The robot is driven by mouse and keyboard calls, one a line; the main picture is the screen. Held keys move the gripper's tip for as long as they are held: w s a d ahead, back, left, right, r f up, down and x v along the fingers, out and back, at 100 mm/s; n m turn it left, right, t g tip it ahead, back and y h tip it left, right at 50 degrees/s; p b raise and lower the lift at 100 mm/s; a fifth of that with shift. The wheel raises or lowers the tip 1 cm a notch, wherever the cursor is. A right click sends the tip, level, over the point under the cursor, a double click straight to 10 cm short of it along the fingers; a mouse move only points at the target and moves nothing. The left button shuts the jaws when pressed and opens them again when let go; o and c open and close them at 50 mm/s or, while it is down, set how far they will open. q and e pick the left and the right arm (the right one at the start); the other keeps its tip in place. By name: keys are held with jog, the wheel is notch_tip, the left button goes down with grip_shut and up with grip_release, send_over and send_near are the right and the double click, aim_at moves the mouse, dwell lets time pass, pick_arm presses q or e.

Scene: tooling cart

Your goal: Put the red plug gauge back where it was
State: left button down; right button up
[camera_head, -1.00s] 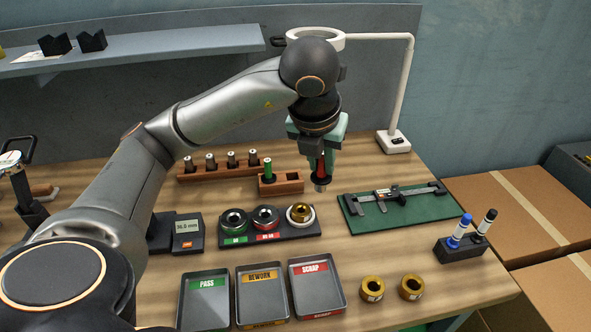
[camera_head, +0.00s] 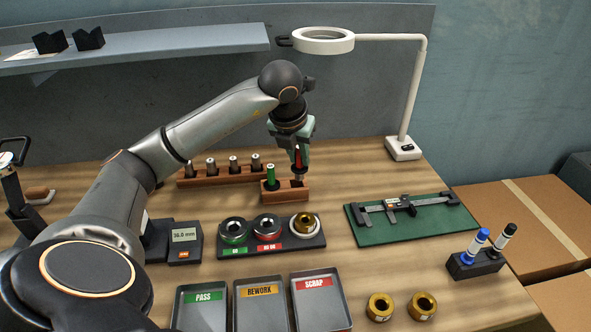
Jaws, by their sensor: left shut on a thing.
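The red plug gauge (camera_head: 298,160) is upright in my left gripper (camera_head: 298,164), which is shut on it. Its lower end is at the right part of a small wooden block (camera_head: 288,193), over or in the hole there; I cannot tell how deep it sits. The green plug gauge (camera_head: 271,174) stands in the left part of the same block. The gripper fingers hide part of the red gauge. My right gripper is not in view.
Behind and left is a wooden rack (camera_head: 222,177) with several plugs. In front is a tray with ring gauges (camera_head: 267,240). A caliper lies on a green mat (camera_head: 436,228). The lamp base (camera_head: 403,149) is at the back right. Bins marked PASS (camera_head: 206,309), REWORK and SCRAP stand in front.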

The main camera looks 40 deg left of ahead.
aim_at(295, 166)
pick_arm(q)
jog(key=shift+w+a+f, duration=0.25)
jog(key=shift+a+f, duration=0.3)
jog(key=shift+f, duration=0.05)
jog(key=f, duration=0.3)
jog(key=shift+w+a+f, duration=0.1)
jog(key=shift+a, duration=0.25)
jog(key=shift+f, duration=0.35)
jog(key=shift+f, duration=0.15)
jog(key=shift+f, duration=0.25)
jog(key=c, duration=0.8)
grip_release()
jog(key=shift+r, duration=0.1)
jog(key=shift+r+p, duration=0.35)
jog(key=shift+r, duration=0.15)
jog(key=v, duration=1.1)
jog(key=shift+d+r, duration=0.15)
jog(key=shift+r, duration=0.1)
